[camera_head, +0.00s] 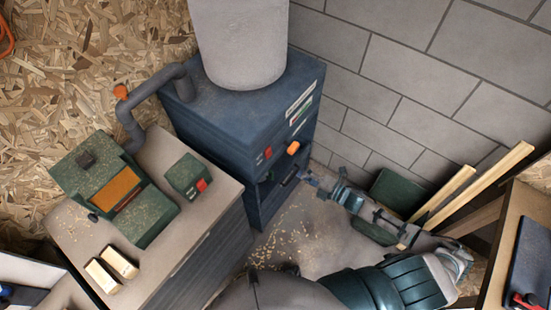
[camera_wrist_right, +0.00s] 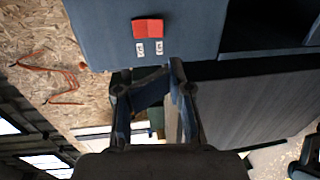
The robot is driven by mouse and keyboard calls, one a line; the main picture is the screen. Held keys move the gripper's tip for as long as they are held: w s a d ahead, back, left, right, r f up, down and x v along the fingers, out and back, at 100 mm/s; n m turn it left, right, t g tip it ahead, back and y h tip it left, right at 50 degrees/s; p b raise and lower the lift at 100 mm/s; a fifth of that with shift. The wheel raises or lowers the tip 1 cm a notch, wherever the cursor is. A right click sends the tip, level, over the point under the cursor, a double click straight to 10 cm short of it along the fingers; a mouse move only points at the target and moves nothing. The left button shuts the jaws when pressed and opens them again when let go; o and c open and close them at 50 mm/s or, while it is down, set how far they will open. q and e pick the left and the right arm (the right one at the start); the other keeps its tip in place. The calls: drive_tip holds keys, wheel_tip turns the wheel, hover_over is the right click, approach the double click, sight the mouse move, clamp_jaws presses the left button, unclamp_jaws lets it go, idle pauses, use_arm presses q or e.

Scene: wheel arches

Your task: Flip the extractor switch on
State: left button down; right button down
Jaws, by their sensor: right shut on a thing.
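The extractor is a dark blue cabinet (camera_head: 215,115) with a pale drum or bag on top, against the block wall. Its red switch (camera_head: 267,153) is on the front face; it also shows in the right wrist view (camera_wrist_right: 148,28), with two small white labels beside it. I cannot tell which way it is set. My right gripper (camera_head: 305,180) is in front of the cabinet, right of and below the switch in the head view. In the wrist view my right gripper (camera_wrist_right: 148,82) is near the switch, apart from it in the picture. What its jaws hold is unclear. My left gripper is out of view.
An orange knob (camera_head: 293,147) is right of the switch. A bench (camera_head: 165,270) at left carries a green machine (camera_head: 150,222), a small green box with a red button (camera_head: 188,178) and wooden blocks (camera_head: 118,262). Wood strips (camera_head: 475,190) lean at right.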

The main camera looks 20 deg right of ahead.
sight(270, 155)
drive_tip(key=x, duration=1.1)
drive_tip(key=shift+w+a+r, duration=0.1)
drive_tip(key=shift+w+a, duration=0.05)
drive_tip(key=shift+w, duration=0.05)
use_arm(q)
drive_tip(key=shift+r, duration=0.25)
use_arm(e)
drive_tip(key=shift+w+a, duration=0.5)
drive_tip(key=shift+w, duration=0.05)
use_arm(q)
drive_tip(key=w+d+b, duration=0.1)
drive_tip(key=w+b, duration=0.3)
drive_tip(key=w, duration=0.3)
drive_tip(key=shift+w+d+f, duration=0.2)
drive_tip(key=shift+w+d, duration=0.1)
use_arm(e)
drive_tip(key=shift+w+a+f+t+y, duration=0.35)
drive_tip(key=shift+w+t+y, duration=0.1)
drive_tip(key=shift+t+y, duration=0.2)
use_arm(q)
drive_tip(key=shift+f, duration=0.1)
use_arm(e)
drive_tip(key=shift+w, duration=0.1)
